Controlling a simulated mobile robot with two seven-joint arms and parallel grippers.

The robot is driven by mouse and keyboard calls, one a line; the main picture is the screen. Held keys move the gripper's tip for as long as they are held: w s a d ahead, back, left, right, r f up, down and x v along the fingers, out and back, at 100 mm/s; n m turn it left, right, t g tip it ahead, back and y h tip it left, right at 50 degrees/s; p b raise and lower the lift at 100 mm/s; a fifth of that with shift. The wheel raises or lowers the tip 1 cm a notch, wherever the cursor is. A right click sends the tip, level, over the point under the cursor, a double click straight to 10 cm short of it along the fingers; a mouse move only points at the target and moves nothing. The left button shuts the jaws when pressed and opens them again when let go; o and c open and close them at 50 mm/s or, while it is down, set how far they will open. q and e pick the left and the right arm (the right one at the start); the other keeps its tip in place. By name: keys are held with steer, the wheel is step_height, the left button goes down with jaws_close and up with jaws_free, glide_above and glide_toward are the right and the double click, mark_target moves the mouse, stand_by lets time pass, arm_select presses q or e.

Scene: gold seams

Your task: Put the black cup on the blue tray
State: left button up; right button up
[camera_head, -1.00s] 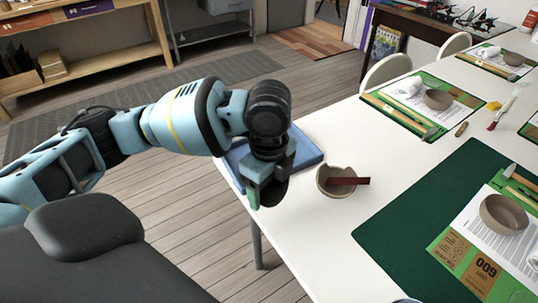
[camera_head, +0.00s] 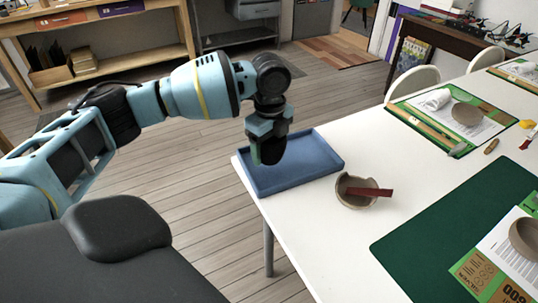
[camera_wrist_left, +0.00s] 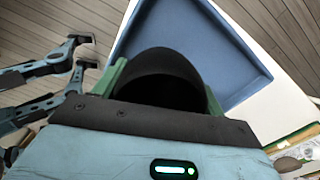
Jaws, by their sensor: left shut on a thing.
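My left gripper (camera_head: 267,138) is shut on the black cup (camera_head: 270,154). In the left wrist view the dark, wide cup (camera_wrist_left: 160,68) sits between the green fingers. The blue tray (camera_head: 312,166) lies at the near-left corner of the white table. In the head view the cup overlaps the tray's left part; I cannot tell whether it touches the tray. The wrist view shows the tray (camera_wrist_left: 228,90) beyond the cup, with its visible floor empty. My right gripper is not in view.
A broken brown bowl (camera_head: 352,198) with a dark red strip (camera_head: 371,192) stands right of the tray on the white table (camera_head: 315,225). A dark green mat (camera_head: 440,235) lies farther right. Work settings with bowls and tools line the table's far side.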

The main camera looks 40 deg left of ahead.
mark_target(268, 155)
arm_select(q)
steer(key=shift+w+a, duration=0.2)
steer(key=shift+a, duration=0.05)
step_height(268, 155, down, 4)
steer(key=shift+a+r+b, duration=0.15)
steer(key=shift+r+b, duration=0.05)
steer(key=shift+b, duration=0.15)
steer(key=o, duration=0.8)
steer(key=shift+f, duration=0.1)
step_height(268, 155, up, 12)
steer(key=shift+r+p, duration=0.15)
steer(key=shift+p, duration=0.75)
